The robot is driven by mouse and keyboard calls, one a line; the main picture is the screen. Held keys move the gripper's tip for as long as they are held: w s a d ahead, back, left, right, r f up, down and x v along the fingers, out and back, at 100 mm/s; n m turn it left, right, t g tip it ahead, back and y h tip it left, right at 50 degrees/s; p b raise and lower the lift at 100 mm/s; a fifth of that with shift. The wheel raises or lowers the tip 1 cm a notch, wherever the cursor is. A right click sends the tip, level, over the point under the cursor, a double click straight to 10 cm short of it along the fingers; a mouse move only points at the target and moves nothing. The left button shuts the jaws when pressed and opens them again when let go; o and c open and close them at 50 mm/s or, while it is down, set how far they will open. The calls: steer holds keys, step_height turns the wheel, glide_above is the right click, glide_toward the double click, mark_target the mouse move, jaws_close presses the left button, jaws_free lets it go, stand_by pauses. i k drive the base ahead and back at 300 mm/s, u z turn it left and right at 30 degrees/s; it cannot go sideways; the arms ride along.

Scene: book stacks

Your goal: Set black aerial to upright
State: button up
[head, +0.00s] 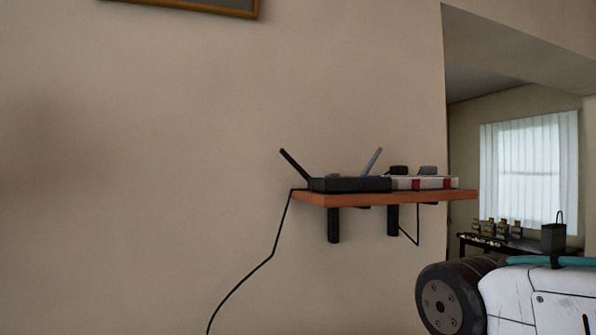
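A dark router (350,184) sits on a wooden wall shelf (385,199). The black aerial (294,163) rises from the router's left end and leans to the left, well off vertical. My gripper is not in view; only part of my arm shows at the lower right, apart from the shelf.
A white and red power strip (425,183) with dark plugs lies right of the router. A black cable (272,256) hangs down the wall at left. Wall space left of and above the shelf is clear. A picture frame (240,8) hangs above. An opening at right shows a window (530,170).

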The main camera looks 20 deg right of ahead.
mark_target(289, 159)
steer(key=u, duration=0.05)
steer(key=k, duration=0.5)
steer(key=z, duration=1.5)
steer(key=k, duration=0.9)
steer(key=u, duration=1.5)
steer(key=i, duration=1)
steer(key=z, duration=0.05)
